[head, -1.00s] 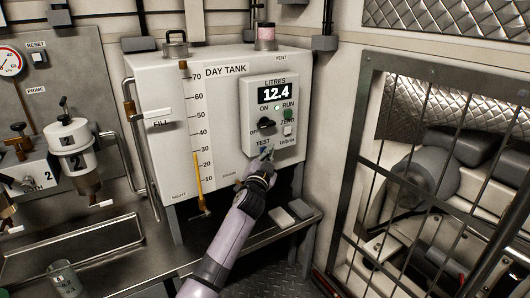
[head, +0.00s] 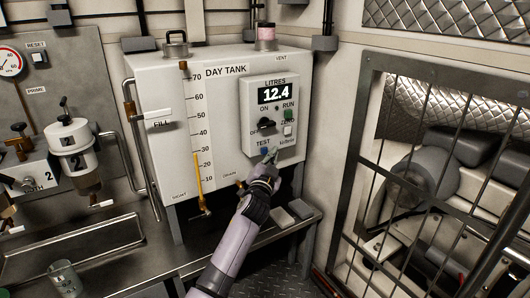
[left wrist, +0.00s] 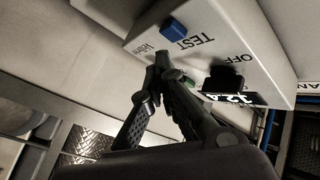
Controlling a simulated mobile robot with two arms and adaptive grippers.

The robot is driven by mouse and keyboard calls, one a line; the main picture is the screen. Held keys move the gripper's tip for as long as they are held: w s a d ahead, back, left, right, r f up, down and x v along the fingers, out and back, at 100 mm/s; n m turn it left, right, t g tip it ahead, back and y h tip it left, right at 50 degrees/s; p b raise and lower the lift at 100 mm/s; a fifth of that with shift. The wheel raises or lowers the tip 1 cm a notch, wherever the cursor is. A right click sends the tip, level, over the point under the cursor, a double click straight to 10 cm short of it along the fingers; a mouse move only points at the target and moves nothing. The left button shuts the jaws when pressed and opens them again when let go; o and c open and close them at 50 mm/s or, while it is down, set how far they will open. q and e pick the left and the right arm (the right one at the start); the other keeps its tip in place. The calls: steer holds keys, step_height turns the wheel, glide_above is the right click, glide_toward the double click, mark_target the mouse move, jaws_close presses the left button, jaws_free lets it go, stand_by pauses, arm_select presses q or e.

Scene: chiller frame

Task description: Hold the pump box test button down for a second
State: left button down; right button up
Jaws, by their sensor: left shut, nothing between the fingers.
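The pump box (head: 255,97) is a pale box on the front of the day tank (head: 150,95), with a display reading 12.4. Its blue test button (head: 264,150) sits low on the panel, by the TEST label. In the left wrist view the button (left wrist: 173,30) shows whole and uncovered. My left gripper (head: 273,157) is shut and empty. Its fingertips are just right of and below the button in the head view; in the left wrist view the fingertips (left wrist: 163,58) appear apart from it. My right gripper is not in view.
A black knob (head: 266,124), a green RUN button (head: 288,115) and a pale ZERO button (head: 288,130) are on the same panel. A barred guard (head: 430,195) stands to the right. A shelf (head: 270,230) runs under the tank.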

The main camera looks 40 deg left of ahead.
arm_select(q)
steer(key=d, duration=0.1)
steer(key=s+d, duration=0.1)
steer(key=d, duration=0.2)
steer(key=shift+s, duration=0.35)
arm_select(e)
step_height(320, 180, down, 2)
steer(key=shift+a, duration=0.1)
